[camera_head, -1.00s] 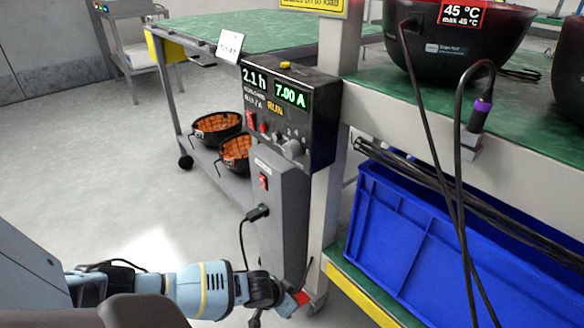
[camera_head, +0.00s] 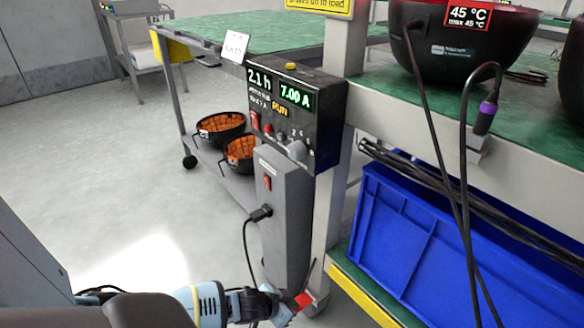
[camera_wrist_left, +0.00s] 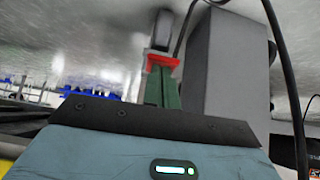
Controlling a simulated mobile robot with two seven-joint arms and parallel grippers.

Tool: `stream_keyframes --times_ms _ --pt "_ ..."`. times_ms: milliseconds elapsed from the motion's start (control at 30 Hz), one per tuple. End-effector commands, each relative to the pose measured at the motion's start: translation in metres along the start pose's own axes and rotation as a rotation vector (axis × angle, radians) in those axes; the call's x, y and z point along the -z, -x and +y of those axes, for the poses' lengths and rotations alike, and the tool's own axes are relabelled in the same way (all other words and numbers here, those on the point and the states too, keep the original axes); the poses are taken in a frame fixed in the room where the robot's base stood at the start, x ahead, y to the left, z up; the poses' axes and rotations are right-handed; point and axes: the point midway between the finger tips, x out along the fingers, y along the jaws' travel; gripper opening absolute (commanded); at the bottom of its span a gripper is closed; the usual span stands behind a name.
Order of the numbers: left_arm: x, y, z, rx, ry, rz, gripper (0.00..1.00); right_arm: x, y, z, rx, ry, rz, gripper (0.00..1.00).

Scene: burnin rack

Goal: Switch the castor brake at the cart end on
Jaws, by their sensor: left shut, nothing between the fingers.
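The red castor brake pedal (camera_head: 304,299) shows low at the foot of the grey rack post, beside the castor (camera_head: 318,303). My left gripper (camera_head: 291,304) is shut and empty, low by the floor, with its tip right at the pedal's left side. In the left wrist view the red pedal (camera_wrist_left: 162,62) lies straight ahead at the end of the narrow green fingers (camera_wrist_left: 160,90). Whether they touch it I cannot tell. The pedal's tilt is hard to judge. My right gripper is not in view.
A grey power box (camera_head: 283,215) with a hanging black cable (camera_head: 246,245) stands just above my left gripper. A blue crate (camera_head: 430,245) sits on the lower shelf to the right, behind a yellow edge (camera_head: 362,297). The floor (camera_head: 120,190) at left is clear.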

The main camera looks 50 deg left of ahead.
Motion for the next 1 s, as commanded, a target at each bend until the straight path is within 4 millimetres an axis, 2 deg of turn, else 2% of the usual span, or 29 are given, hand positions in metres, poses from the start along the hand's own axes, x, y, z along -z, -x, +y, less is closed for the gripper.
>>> stream_keyframes --times_ms 33,133,400,1000 --pt "-0.007 -0.002 0.001 0.0 0.006 0.022 0.0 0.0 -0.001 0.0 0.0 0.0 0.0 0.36" --pt "-0.011 -0.004 0.001 0.0 0.005 0.079 0.0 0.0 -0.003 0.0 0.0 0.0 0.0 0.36" --pt "-0.02 -0.011 0.0 0.001 0.001 0.077 0.0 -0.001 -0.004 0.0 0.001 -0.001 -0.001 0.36" --pt "-0.027 -0.016 0.0 0.001 -0.001 0.072 0.0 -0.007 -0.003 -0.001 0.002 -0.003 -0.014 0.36"
